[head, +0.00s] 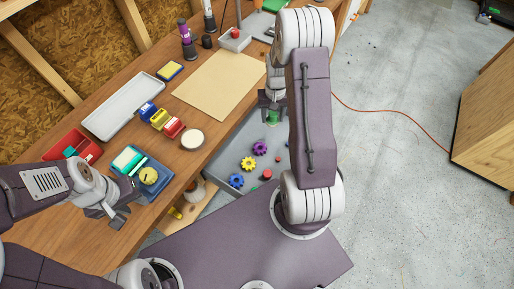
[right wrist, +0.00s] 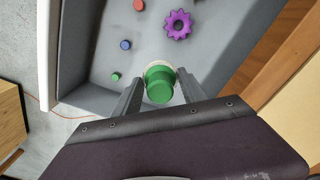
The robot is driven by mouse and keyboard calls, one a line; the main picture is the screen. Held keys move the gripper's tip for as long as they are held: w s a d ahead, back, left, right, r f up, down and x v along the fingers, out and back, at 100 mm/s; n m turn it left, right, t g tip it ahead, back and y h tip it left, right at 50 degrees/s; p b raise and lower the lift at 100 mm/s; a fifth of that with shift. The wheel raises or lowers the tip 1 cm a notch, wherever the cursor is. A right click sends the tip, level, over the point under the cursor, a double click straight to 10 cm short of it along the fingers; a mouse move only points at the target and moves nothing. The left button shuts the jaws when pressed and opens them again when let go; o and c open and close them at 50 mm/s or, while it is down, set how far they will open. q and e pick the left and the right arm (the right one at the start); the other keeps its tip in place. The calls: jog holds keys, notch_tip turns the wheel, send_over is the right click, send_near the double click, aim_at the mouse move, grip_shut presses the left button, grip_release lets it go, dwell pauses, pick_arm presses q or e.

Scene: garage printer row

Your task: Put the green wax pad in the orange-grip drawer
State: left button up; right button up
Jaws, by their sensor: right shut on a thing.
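The green wax pad (right wrist: 159,84) shows in the right wrist view as a round green piece with a pale rim under it. My right gripper (right wrist: 160,92) is shut on it, one finger on each side. In the head view the green pad (head: 272,118) hangs over the far part of an open grey drawer (head: 222,163), partly hidden by my arm. The drawer's floor also shows in the right wrist view (right wrist: 82,58). No orange grip shows. My left gripper (head: 112,215) is at the bench's near left edge, apart from the pad; its finger gap is unclear.
The drawer holds a purple gear (head: 260,149), a yellow gear (head: 249,163), a blue gear (head: 236,180) and several small pegs. On the bench are a blue tray (head: 160,194), a red bin (head: 92,153), a white tray (head: 118,112) and a tan mat (head: 222,85).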

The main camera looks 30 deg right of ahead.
aim_at(271, 136)
notch_tip(271, 136, down, 10)
jog(key=shift+r, duration=0.1)
dwell(0.4)
jog(key=o, duration=1.2)
jog(key=shift+f, duration=0.2)
notch_tip(271, 136, up, 12)
jog(key=shift+r, duration=0.2)
jog(key=s+a+r+n, duration=0.1)
jog(key=s+a+r, duration=0.1)
jog(key=s+a, duration=0.2)
jog(key=s+a+r+n, duration=0.2)
jog(key=s+a+r, duration=0.1)
jog(key=a, duration=0.3)
jog(key=s+a+r+n+t, duration=0.1)
jog(key=s+a+r, duration=0.1)
jog(key=s+a, duration=0.2)
jog(key=shift+s+a+r+n, duration=0.2)
jog(key=shift+a, duration=0.2)
jog(key=shift+s+a+r+n, duration=0.15)
jog(key=shift+s+a+n, duration=0.05)
jog(key=shift+a, duration=0.2)
